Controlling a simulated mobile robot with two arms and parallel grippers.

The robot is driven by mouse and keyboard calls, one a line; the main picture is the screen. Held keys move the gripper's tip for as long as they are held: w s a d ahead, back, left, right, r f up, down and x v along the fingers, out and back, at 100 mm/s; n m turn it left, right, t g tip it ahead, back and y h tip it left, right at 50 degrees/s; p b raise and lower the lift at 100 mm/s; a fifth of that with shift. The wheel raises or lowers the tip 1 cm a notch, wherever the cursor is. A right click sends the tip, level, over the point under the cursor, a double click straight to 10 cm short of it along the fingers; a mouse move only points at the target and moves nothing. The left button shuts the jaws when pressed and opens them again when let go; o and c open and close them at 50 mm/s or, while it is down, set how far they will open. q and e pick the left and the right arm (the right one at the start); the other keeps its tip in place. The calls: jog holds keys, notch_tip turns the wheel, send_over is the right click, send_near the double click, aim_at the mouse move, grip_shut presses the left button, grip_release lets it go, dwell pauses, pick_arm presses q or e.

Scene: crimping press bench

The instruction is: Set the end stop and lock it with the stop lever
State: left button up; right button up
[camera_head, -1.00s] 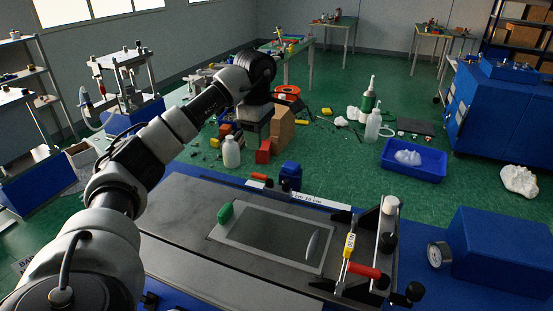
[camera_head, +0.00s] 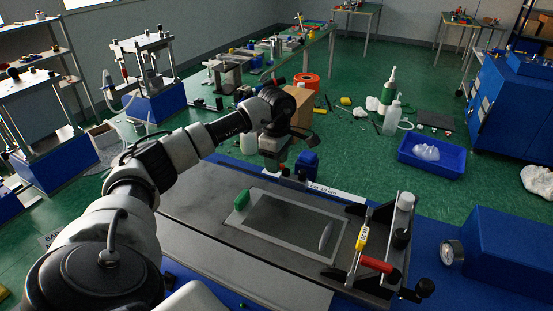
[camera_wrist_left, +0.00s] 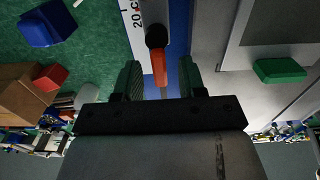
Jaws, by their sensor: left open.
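My left gripper (camera_head: 275,163) is open and hangs over the back edge of the bench, beside the ruler strip. In the left wrist view its two green-padded fingers (camera_wrist_left: 160,82) stand on either side of an orange lever (camera_wrist_left: 158,62) with a black round end. The lever appears to lie between the fingers, with gaps on both sides. In the head view the gripper mostly hides the lever. I cannot tell for sure which part is the end stop.
A grey plate with a framed panel (camera_head: 290,228) fills the bench, with a green block (camera_head: 242,200) at its corner. At right stand a red-handled bar (camera_head: 376,264), a yellow tag (camera_head: 362,238) and a blue box with a gauge (camera_head: 453,252). Clutter lies on the floor behind.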

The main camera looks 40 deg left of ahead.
pick_arm(q)
grip_shut()
dwell(0.3)
jog(key=n, duration=0.4)
jog(key=s+d+n, duration=0.1)
jog(key=n, duration=0.1)
jog(key=shift+s+r, duration=0.1)
jog(key=n, duration=0.3)
jog(key=shift+s+d+n, duration=0.2)
jog(key=shift+d+n, duration=0.1)
jog(key=shift+n, duration=0.1)
jog(key=shift+s+d+n, duration=0.1)
jog(key=shift+d+n, duration=0.15)
jog(key=shift+n, duration=1.25)
